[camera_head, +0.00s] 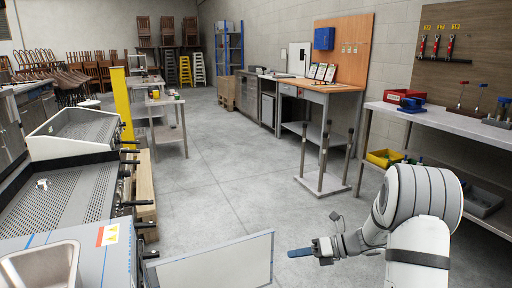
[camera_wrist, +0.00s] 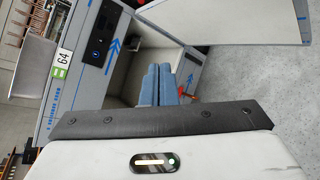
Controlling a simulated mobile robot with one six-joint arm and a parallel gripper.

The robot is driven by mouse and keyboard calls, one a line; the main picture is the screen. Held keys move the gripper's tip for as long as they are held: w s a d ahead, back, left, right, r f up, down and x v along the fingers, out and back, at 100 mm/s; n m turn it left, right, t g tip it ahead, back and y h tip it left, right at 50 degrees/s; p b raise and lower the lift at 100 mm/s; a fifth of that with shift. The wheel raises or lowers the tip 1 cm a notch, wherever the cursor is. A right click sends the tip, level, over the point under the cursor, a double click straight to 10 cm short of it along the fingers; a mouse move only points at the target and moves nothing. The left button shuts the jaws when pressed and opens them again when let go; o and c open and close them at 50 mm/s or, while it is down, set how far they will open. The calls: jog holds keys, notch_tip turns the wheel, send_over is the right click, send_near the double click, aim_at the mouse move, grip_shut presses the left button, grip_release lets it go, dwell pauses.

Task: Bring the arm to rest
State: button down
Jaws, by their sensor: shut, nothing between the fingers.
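My arm reaches in from the lower right of the head view, bent, with its white links in front of the right-hand bench. My gripper (camera_head: 299,252) points left over the floor, its blue fingers together and nothing between them. The same blue fingers show side by side in the wrist view (camera_wrist: 159,68), partly hidden behind the dark edge of my wrist.
A pale panel (camera_head: 215,264) stands close left of my gripper. Steel catering units (camera_head: 75,190) line the left. A workbench (camera_head: 440,122) with a yellow bin (camera_head: 383,158) below is on the right. A low stand with posts (camera_head: 322,186) is beyond my gripper. The middle floor is clear.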

jog(key=s+a+r+n+g+h+p, duration=0.3)
jog(key=s+r+n+h+p, duration=0.4)
jog(key=s+r+n, duration=0.75)
jog(key=s+d+r+n+t+h+p, duration=0.1)
jog(key=s+d+r+n+h+p, duration=0.1)
jog(key=s+r+n, duration=0.4)
jog(key=s+d+r+n+t+h+p, duration=0.2)
jog(key=s+r+n+p, duration=0.4)
jog(key=n, duration=0.3)
jog(key=d+r+h+p, duration=0.1)
jog(key=h, duration=0.1)
jog(key=shift+s+d+n+h, duration=0.2)
jog(key=shift+s+n+h, duration=0.1)
jog(key=shift+n, duration=0.05)
